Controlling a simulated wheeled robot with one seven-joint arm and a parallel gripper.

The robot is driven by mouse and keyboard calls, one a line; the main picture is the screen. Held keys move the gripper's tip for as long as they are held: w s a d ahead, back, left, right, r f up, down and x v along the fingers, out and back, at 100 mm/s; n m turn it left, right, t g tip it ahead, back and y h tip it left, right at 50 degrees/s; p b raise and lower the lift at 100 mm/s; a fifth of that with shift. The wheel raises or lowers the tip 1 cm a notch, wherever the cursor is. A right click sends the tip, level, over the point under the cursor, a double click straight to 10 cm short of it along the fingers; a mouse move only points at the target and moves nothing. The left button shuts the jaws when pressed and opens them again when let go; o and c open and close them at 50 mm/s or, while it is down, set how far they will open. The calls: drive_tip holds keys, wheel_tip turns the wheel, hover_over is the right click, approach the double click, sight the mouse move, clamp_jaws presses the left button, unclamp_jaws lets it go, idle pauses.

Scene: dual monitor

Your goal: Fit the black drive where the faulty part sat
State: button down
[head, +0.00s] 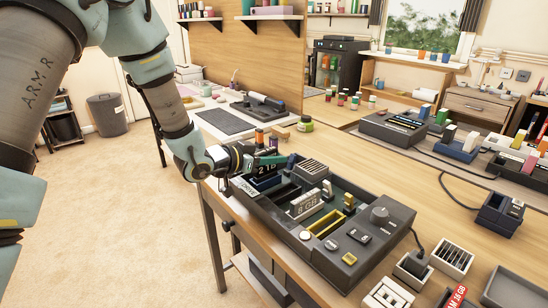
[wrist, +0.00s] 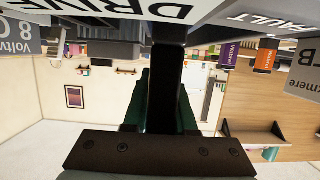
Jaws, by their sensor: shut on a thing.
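My gripper (head: 272,162) is over the left end of the dark console (head: 345,250), beside the DRIVE label (head: 249,190). In the wrist view its green fingers are shut on a black piece (wrist: 167,75), which appears to be the black drive. The piece runs up towards the grey face marked DRIVE (wrist: 172,12). In the head view my gripper hides most of it, so I cannot tell whether it touches or enters a slot. A face marked FAULT (wrist: 270,22) shows at the wrist view's upper right.
The console also holds a grey GB block (head: 304,206), a yellow-edged slot (head: 326,223), a finned block (head: 312,170) and a knob (head: 380,215). Small trays (head: 452,258) and a socket block (head: 412,268) stand at its right. Jars (head: 305,124) stand behind it.

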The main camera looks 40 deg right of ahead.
drive_tip(key=shift+f+b, duration=0.7)
drive_tip(key=shift+f, duration=0.25)
drive_tip(key=c, duration=0.6)
unclamp_jaws()
drive_tip(key=shift+c, duration=0.2)
drive_tip(key=shift+a, duration=0.1)
drive_tip(key=v, duration=1)
drive_tip(key=shift+w+a+r+b, duration=0.1)
drive_tip(key=shift+a+r+b, duration=0.05)
drive_tip(key=shift+a+b, duration=0.15)
